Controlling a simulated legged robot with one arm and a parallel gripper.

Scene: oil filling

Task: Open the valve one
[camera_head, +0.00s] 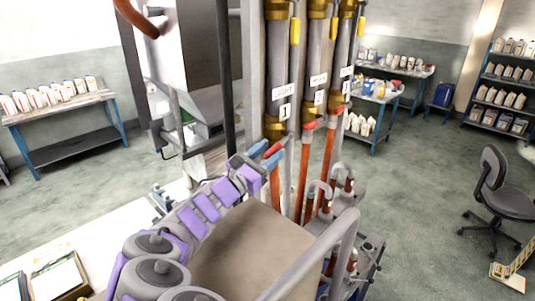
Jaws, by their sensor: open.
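Three upright pipes with brass fittings stand in the middle of the view. The left one carries a label with the number 1 (285,111). Below it is the red handle of valve one (273,149). My grey and purple arm reaches up from the lower left. My gripper (267,153) is at this handle, with one blue fingertip on each side of it. The jaws are open; I cannot tell if either finger touches the handle. The valve body is partly hidden behind the gripper.
Two more red valve handles (309,125) (336,111) sit close by on the right. Grey curved pipes (318,190) and a large beige box (245,250) are below. Workbenches with bottles (60,105) and a chair (495,190) stand farther off on open floor.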

